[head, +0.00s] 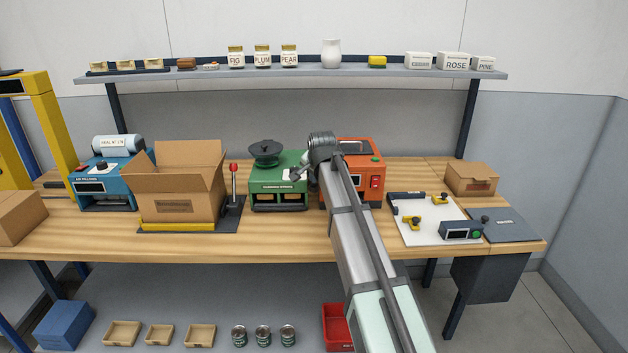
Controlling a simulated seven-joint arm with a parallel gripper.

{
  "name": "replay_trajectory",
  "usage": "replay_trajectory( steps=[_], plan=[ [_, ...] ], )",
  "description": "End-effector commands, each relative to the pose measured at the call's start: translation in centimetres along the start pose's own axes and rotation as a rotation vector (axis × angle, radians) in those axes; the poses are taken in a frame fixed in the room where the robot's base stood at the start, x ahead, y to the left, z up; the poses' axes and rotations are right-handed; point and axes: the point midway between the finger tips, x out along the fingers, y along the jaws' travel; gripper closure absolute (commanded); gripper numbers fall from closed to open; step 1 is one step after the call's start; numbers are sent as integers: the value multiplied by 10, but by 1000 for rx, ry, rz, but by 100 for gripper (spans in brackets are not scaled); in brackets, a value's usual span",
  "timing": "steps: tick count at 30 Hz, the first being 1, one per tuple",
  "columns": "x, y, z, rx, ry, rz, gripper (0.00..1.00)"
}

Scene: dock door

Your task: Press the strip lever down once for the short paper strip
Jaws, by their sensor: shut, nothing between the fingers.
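My arm reaches from the bottom of the head view to the middle of the bench. My gripper (295,174) is shut and empty, small in view at the right side of the green machine (279,194); I cannot tell whether it touches it. The orange machine (375,165) stands behind my arm, which hides much of its front and left side; a red switch shows at its right. An upright lever with a red knob (233,168) stands beside the open carton. I cannot tell which lever is the strip lever, and no paper strip is clearly visible.
The open carton (182,205) and blue machine (104,190) stand left. A white board (418,232) with small devices and a closed carton (472,179) are right. The shelf (290,71) holds jars and boxes. The bench's front strip (290,234) is clear.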

Motion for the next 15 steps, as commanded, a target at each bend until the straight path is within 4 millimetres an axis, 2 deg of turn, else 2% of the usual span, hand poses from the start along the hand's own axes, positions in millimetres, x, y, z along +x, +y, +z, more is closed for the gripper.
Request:
replay_trajectory(
  steps=[15],
  plan=[
    [4, 3, 3, 0, -1, 1, 100]
  ],
)
